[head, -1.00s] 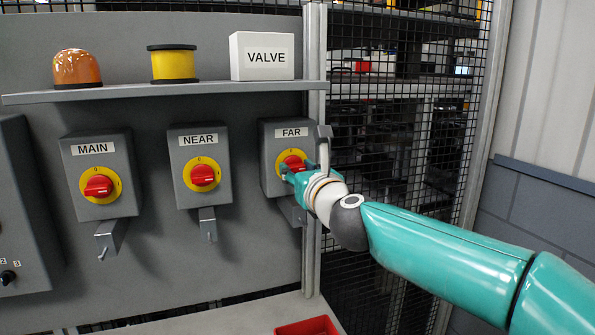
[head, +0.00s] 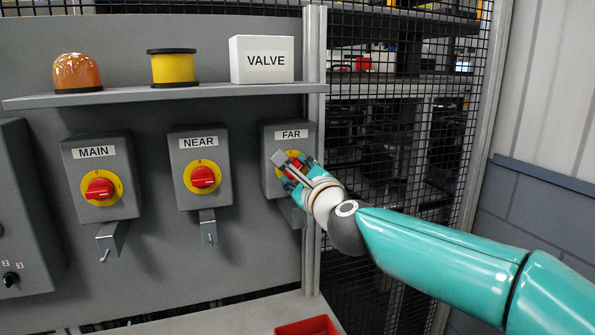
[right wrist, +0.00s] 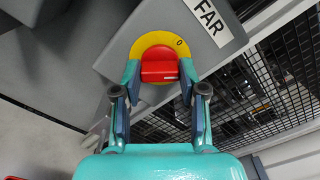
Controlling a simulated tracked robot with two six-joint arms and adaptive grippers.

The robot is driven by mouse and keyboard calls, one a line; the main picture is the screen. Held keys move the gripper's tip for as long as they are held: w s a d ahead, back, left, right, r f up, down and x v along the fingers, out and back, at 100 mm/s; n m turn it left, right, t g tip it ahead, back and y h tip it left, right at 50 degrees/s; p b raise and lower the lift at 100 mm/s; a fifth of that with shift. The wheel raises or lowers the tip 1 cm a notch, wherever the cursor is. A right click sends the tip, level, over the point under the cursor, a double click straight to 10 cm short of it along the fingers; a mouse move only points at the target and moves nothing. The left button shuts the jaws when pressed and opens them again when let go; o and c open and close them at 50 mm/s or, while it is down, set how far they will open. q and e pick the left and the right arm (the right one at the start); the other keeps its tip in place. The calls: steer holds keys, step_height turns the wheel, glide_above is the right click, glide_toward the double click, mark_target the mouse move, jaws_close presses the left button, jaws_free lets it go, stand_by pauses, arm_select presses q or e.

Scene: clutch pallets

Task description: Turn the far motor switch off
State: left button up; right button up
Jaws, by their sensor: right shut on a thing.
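The far motor switch is a grey box labelled FAR (head: 291,134) with a yellow dial (head: 281,160) and a red handle, on the panel's right side in the head view. My right gripper (head: 297,171) covers much of the dial and handle there. In the right wrist view the red handle (right wrist: 160,68) sits between the two fingertips of my right gripper (right wrist: 160,78), which is shut on it. The yellow dial (right wrist: 150,42) shows around the handle, with the 0 mark at its upper right. My left gripper is in neither view.
The MAIN switch (head: 98,187) and NEAR switch (head: 204,178) stand to the left with similar red handles. A shelf (head: 200,91) above holds an orange lamp, a yellow spool and a VALVE box. A post (head: 314,60) and mesh fence stand close to the right.

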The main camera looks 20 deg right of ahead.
steer(key=n+p, duration=0.1)
steer(key=n, duration=0.4)
steer(key=shift+a+f+n, duration=0.1)
steer(key=shift+f+n, duration=0.05)
steer(key=shift+n, duration=0.15)
steer(key=shift+f+n+p, duration=0.1)
steer(key=shift+n+p, duration=0.35)
steer(key=shift+n, duration=1.05)
steer(key=shift+a+f, duration=0.1)
steer(key=shift+f, duration=0.05)
steer(key=o, duration=1.1)
steer(key=shift+o, duration=0.2)
steer(key=shift+r, duration=0.2)
steer(key=s, duration=1.2)
steer(key=shift+d, duration=0.25)
